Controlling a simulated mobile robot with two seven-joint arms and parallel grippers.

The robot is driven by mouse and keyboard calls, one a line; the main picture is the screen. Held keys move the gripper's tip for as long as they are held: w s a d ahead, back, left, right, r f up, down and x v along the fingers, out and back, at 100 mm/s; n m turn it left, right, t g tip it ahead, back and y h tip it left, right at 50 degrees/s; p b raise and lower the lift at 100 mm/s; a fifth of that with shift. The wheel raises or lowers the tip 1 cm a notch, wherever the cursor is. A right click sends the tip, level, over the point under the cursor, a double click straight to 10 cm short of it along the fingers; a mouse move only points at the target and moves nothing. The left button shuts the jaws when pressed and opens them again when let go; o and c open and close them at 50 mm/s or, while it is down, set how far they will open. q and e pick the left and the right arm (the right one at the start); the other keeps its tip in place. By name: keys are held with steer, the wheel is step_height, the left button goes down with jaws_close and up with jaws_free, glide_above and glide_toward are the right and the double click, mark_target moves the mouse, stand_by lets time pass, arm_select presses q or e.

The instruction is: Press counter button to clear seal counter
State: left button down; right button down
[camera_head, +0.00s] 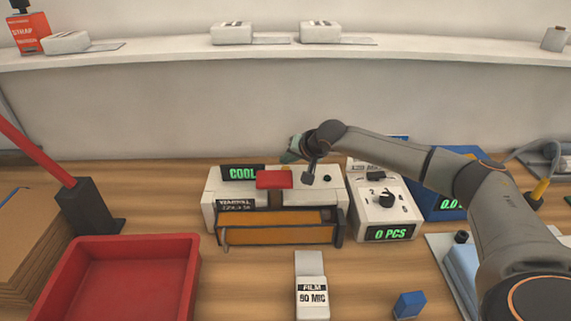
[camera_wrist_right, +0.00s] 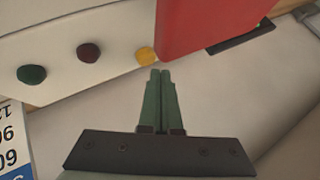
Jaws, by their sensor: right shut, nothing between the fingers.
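The white heat sealer (camera_head: 211,203) stands on the table with a display reading COOL (camera_head: 242,173) and a red handle (camera_head: 273,179). The wrist view shows a yellow button (camera_wrist_right: 146,56), a dark red button (camera_wrist_right: 88,53) and a green button (camera_wrist_right: 31,73) in a row on a white casing. My right gripper (camera_head: 288,156) is above the sealer's back edge. Its green fingers (camera_wrist_right: 160,72) are shut and empty, their tips close below the yellow button; contact cannot be told. A white box (camera_head: 383,211) with a dial reads 0 PCS. My left gripper is not in view.
A red tray (camera_head: 190,243) stands at the front left, near a red lever on a black base (camera_head: 88,205). A film box (camera_head: 312,290) and a blue block (camera_head: 409,304) lie in front. A blue device (camera_head: 440,207) stands at the right, behind my right arm.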

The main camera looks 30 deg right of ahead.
steer(key=shift+r, duration=0.1)
step_height(320, 180, up, 3)
steer(key=p, duration=0.3)
steer(key=shift+r, duration=1)
